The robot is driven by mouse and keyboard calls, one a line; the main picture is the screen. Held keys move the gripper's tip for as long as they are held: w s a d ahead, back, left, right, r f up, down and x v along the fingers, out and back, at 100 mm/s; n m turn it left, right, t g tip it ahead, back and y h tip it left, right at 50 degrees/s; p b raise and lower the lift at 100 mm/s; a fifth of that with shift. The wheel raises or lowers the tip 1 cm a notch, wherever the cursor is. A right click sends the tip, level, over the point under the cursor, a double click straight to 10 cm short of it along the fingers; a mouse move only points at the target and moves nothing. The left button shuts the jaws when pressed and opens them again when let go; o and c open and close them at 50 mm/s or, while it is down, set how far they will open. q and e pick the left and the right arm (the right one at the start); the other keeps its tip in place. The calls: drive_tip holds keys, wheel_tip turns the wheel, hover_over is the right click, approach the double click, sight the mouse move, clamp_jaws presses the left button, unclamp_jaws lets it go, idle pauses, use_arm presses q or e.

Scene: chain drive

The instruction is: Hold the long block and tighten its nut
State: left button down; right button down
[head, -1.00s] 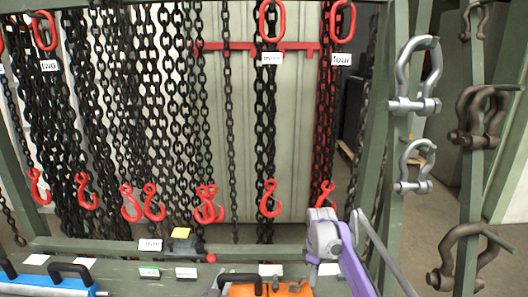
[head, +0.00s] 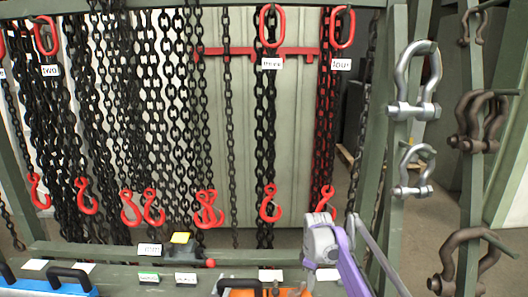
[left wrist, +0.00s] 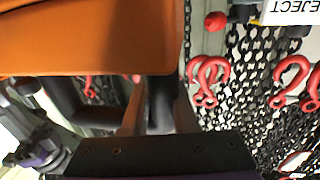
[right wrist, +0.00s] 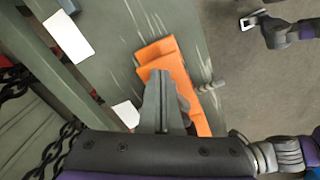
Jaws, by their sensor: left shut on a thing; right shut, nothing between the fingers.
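An orange block (head: 262,294) with a black handle (head: 240,283) is cut off by the lower edge of the head view. In the left wrist view the orange block (left wrist: 85,35) fills the upper left. My left gripper (left wrist: 160,105) is shut on its black handle (left wrist: 75,100). In the right wrist view the orange block (right wrist: 158,52) lies on the green bench. My right gripper (right wrist: 164,80) is shut and empty, over the block in that view; contact cannot be told. A grey bolt-like end (right wrist: 212,86) sticks out beside the block. The nut is not clearly seen.
Blue blocks (head: 45,290) with black handles stand at the left. Chains with red hooks (head: 270,205) hang behind the bench (head: 110,270). Shackles (head: 415,100) hang on the right posts. White label cards (head: 150,249) lie along the bench.

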drive_tip(key=shift+a, duration=0.15)
drive_tip(key=shift+s, duration=0.35)
idle(0.4)
drive_tip(key=shift+s+a, duration=0.25)
drive_tip(key=shift+s, duration=0.2)
drive_tip(key=shift+s+a, duration=0.4)
drive_tip(key=shift+s, duration=0.1)
drive_tip(key=shift+s+a, duration=0.15)
drive_tip(key=shift+a, duration=0.05)
drive_tip(key=shift+s+d, duration=0.1)
idle(0.4)
wheel_tip(320, 180, up, 6)
drive_tip(key=shift+s+d, duration=0.15)
drive_tip(key=shift+s, duration=0.05)
idle(0.4)
